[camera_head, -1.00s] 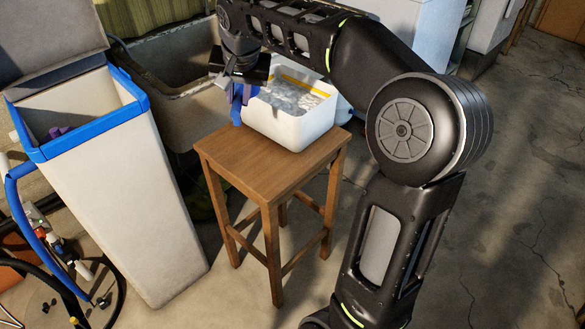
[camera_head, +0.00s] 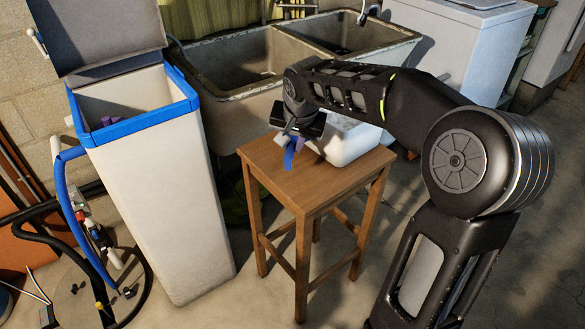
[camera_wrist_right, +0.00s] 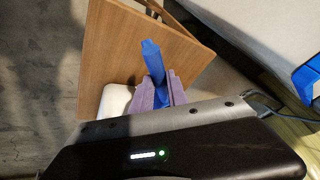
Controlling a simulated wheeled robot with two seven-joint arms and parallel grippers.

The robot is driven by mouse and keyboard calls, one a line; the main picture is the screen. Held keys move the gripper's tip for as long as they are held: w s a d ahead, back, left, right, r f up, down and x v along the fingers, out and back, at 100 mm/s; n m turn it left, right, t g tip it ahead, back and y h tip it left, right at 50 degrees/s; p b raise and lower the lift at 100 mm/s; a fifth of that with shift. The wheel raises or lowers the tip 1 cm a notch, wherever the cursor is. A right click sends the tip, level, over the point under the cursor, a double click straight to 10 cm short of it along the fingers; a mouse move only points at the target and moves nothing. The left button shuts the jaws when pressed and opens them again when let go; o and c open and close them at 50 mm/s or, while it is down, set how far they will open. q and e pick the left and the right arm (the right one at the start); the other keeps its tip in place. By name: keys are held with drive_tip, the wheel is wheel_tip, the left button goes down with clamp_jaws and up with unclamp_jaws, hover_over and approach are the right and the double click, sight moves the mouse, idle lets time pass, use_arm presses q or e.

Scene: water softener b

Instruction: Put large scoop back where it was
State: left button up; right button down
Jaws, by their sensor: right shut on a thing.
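My right gripper (camera_head: 287,143) is shut on the blue large scoop (camera_head: 290,157). It holds the scoop low over the left part of the wooden stool's top (camera_head: 322,188), left of the white tub (camera_head: 352,146). In the right wrist view the scoop's blue end (camera_wrist_right: 151,58) sticks out past the purple-grey fingers (camera_wrist_right: 155,93), over the stool top. I cannot tell whether the scoop touches the stool. My forearm hides part of the tub and its contents. My left gripper is not in view.
A tall white softener cabinet (camera_head: 163,190) with a blue rim and raised lid stands left of the stool. A stone double sink (camera_head: 240,70) is behind. Hoses (camera_head: 75,225) lie at far left. Floor right of the stool is partly covered by my arm.

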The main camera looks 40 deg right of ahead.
drive_tip(key=shift+f, duration=1.45)
drive_tip(key=shift+f+b, duration=0.4)
drive_tip(key=shift+f, duration=1.85)
drive_tip(key=shift+f, duration=0.15)
drive_tip(key=c, duration=1.3)
unclamp_jaws()
